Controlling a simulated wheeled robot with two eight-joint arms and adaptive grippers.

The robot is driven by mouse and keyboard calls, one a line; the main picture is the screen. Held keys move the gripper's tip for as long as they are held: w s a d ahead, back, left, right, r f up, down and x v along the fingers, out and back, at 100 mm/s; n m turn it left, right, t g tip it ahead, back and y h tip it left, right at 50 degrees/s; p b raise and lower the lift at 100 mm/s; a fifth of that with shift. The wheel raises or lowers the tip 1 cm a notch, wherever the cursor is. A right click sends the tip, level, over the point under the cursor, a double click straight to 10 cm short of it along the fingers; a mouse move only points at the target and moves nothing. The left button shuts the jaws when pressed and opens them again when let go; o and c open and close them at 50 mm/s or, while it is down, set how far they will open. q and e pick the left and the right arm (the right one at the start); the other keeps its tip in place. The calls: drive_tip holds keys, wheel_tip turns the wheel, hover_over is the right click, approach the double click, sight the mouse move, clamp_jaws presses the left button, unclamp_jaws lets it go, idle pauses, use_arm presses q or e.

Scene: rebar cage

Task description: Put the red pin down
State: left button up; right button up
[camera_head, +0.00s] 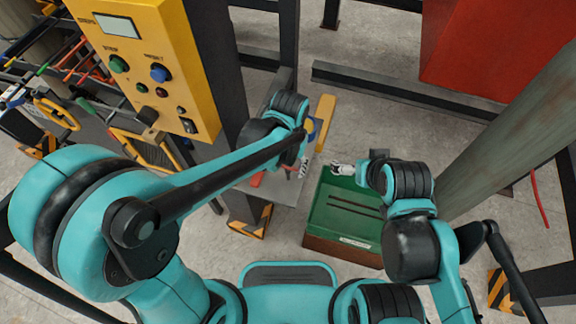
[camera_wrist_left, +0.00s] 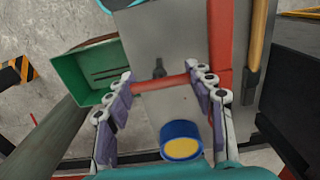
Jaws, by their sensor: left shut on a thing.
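The red pin (camera_wrist_left: 160,83) lies crosswise between the two fingers of my left gripper (camera_wrist_left: 160,88) in the left wrist view. The gripper is shut on it, with a finger at each end of the pin. Behind the pin is a grey plate (camera_wrist_left: 165,40); I cannot tell whether the pin touches it. In the head view my left gripper (camera_head: 300,168) is over the grey plate, left of the green bin, and mostly hidden by its arm. My right gripper (camera_head: 343,169) is at the bin's far edge; its opening is unclear.
The green bin (camera_head: 326,226) has two dark slots and looks empty. A blue cylinder with a yellow end (camera_wrist_left: 181,142) is near my left gripper. A yellow control panel (camera_head: 150,60) stands at left, a slanted grey post (camera_head: 515,140) at right.

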use_arm(q)
drive_tip(key=shift+f, duration=0.1)
drive_tip(key=o, duration=1.2)
drive_tip(key=shift+r, duration=0.4)
wheel_tip(320, 180, up, 12)
drive_tip(key=f+p, duration=0.1)
drive_tip(key=p, duration=0.3)
drive_tip(key=s+a+n+t, duration=0.1)
drive_tip(key=a+t, duration=0.1)
drive_tip(key=a, duration=0.4)
drive_tip(key=s+a+r+n+t, duration=0.1)
drive_tip(key=s+a+t, duration=0.1)
drive_tip(key=a, duration=0.4)
drive_tip(key=s+a+r+n+t, duration=0.1)
drive_tip(key=s+a+t, duration=0.1)
drive_tip(key=a, duration=0.4)
drive_tip(key=shift+s+r+n+t, duration=0.2)
drive_tip(key=shift+n+t, duration=0.1)
drive_tip(key=shift+t, duration=0.3)
